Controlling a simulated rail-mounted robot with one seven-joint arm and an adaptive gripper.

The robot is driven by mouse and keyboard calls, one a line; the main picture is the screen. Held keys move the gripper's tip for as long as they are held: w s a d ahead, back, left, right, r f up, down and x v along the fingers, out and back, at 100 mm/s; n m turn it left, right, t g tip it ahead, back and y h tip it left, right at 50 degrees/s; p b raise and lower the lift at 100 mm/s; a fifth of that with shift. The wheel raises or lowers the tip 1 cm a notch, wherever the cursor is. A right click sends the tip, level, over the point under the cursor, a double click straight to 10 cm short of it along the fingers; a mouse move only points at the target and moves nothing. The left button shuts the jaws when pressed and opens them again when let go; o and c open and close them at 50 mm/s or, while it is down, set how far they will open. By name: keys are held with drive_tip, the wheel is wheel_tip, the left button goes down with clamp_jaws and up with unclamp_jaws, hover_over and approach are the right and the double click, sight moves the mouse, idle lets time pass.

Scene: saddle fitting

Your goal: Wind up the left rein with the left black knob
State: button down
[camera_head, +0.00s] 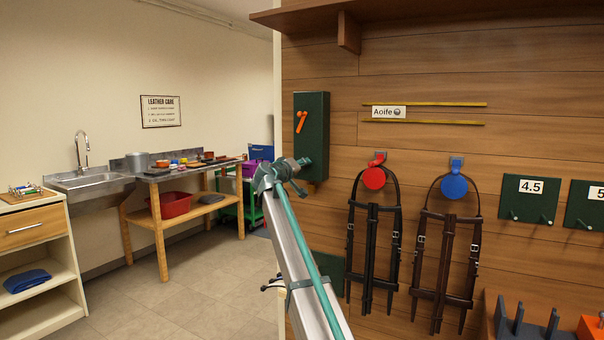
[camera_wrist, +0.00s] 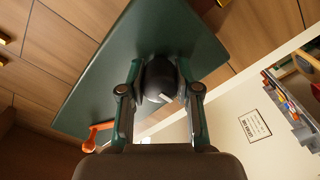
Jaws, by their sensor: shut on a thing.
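A black knob (camera_wrist: 160,80) sits on the face of a dark green wall box (camera_wrist: 150,45), with a small pale mark on it. My gripper (camera_wrist: 160,92) is closed around this knob, one finger on each side. In the head view the green box (camera_head: 312,130) hangs on the wooden wall with an orange handle on its face. My gripper (camera_head: 298,176) is at the box's lower part, and the knob is hidden there. I cannot make out a left rein at the box.
Two dark leather bridles hang right of my arm, from a red hook (camera_head: 374,178) and a blue hook (camera_head: 454,186). Green panels marked with numbers, one reading 4.5 (camera_head: 530,198), are further right. A sink (camera_head: 95,178) and a wooden workbench (camera_head: 180,171) stand back left. The floor between is clear.

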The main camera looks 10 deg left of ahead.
drive_tip(key=shift+m, duration=0.3)
drive_tip(key=c, duration=0.8)
unclamp_jaws()
drive_tip(key=v, duration=1.2)
